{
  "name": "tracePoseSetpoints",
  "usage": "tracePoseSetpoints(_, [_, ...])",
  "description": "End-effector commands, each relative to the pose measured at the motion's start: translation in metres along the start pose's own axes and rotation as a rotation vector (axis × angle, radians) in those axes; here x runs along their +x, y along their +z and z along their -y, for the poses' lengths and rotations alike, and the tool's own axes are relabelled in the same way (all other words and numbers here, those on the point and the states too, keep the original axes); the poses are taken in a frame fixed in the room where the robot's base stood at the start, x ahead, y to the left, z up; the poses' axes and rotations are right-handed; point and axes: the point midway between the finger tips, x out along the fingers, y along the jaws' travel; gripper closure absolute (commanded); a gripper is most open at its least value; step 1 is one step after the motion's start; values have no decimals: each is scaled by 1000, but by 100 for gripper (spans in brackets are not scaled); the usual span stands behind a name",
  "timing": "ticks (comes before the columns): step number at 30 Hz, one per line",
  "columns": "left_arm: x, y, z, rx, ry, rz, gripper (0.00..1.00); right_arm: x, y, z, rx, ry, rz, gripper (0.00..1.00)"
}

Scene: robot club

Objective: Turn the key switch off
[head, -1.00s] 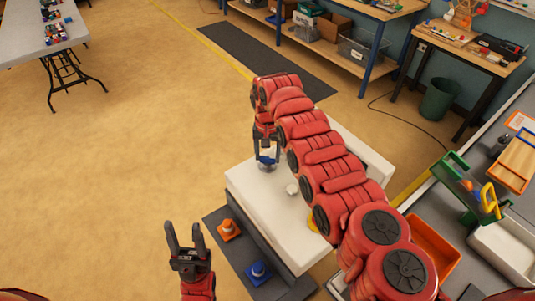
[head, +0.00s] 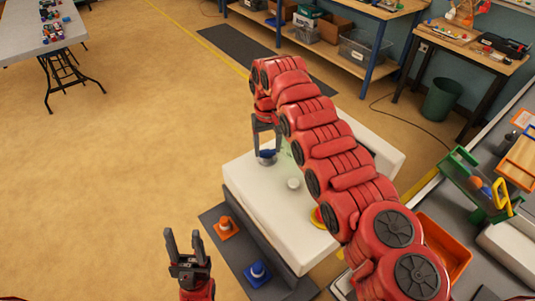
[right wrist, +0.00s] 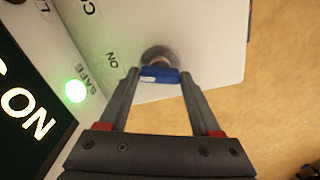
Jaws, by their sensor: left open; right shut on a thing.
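The key switch has a blue handle (right wrist: 160,75) on a round metal base, on the white console (head: 270,205). In the right wrist view the handle lies crosswise, with a pale mark on its left part. My right gripper (right wrist: 158,78) is shut on the handle, a finger at each end. An "ON" label is just left of the switch; another label is cut off at the top edge. A green lamp (right wrist: 75,91) glows beside the word "SAFE". In the head view the blue handle (head: 267,154) is between the fingertips. My left gripper (head: 184,238) is open and empty, left of the console.
My right arm hides part of the console. Open floor lies to the left.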

Motion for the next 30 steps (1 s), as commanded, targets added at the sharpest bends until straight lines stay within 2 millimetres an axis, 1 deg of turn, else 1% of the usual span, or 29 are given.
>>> tracePoseSetpoints(1, [-11, 2, 0, 0, 0, 0, 50, 4, -1, 0, -44, 2, -4, 91])
tracePoseSetpoints(3, [-16, 3, -1, 0, 0, 0, 50, 3, -1, 0, -110, 1, -5, 91])
tracePoseSetpoints(10, [-27, 5, -1, 0, 0, 0, 50, 1, -1, 0, -329, 1, -5, 91])
tracePoseSetpoints(18, [-30, 5, -2, 0, 0, 0, 50, -1, -1, 0, -585, 2, -5, 91])
tracePoseSetpoints(30, [-30, 5, -2, 0, 0, 0, 50, -2, -1, 0, -928, 3, -5, 91])
